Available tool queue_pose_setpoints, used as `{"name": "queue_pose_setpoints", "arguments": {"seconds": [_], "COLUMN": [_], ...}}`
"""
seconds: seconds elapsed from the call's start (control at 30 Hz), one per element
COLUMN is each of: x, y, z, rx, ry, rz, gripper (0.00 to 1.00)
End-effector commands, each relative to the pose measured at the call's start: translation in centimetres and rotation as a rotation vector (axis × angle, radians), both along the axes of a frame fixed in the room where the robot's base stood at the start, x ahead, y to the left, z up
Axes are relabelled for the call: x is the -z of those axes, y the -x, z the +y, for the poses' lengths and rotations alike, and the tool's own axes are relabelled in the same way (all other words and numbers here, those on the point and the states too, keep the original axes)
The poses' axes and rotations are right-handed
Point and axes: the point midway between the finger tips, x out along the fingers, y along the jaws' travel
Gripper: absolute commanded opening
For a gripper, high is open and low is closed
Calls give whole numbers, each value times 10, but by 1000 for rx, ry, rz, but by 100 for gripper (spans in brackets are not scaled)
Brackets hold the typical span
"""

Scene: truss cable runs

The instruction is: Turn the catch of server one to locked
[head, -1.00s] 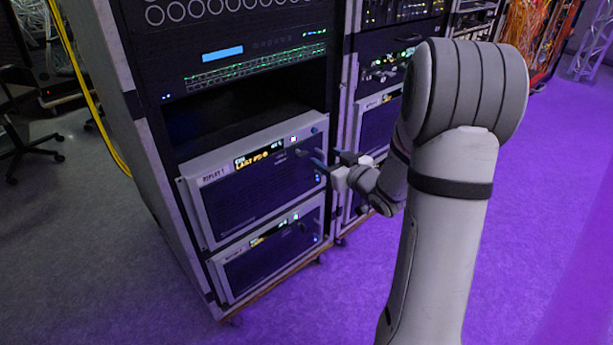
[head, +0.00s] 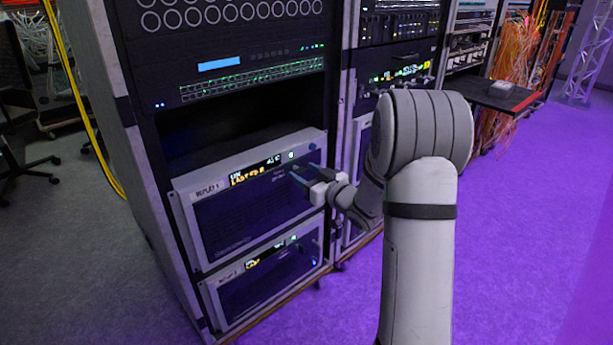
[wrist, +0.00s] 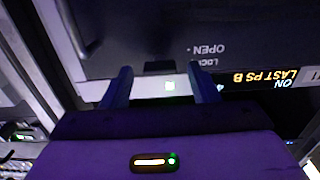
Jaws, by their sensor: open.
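Server one (head: 240,215) is the upper of two grey-framed units low in the rack, with a lit yellow display. My gripper (head: 297,175) is at the right part of its front, just below the display strip. In the wrist view my gripper (wrist: 160,72) is open, its two blue fingers pointing at the server panel. A small dark block (wrist: 158,66), which looks like the catch, lies between the fingertips. Upside-down OPEN and LOCK lettering (wrist: 207,50) is printed beside it. I cannot tell which way the catch is turned or whether the fingers touch it.
A second, similar server (head: 265,280) sits directly below. An empty dark rack bay (head: 235,125) is above server one. Another rack (head: 400,70) stands to the right, close to my arm. A yellow cable (head: 75,95) runs down the left side. The purple-lit floor at right is open.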

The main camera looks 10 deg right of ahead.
Motion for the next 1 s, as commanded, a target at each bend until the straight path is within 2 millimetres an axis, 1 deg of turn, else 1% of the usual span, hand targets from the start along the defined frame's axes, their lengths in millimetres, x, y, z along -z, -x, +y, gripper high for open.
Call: {"name": "queue_pose_setpoints", "arguments": {"seconds": [0.17, 0.7, 1.0], "x": [0, 0, -1], "y": [0, 0, 0], "z": [0, 0, 0], "rx": [0, 0, 0], "ry": [0, 0, -31], "rz": [0, 0, 18], "gripper": [55, 10, 10]}}
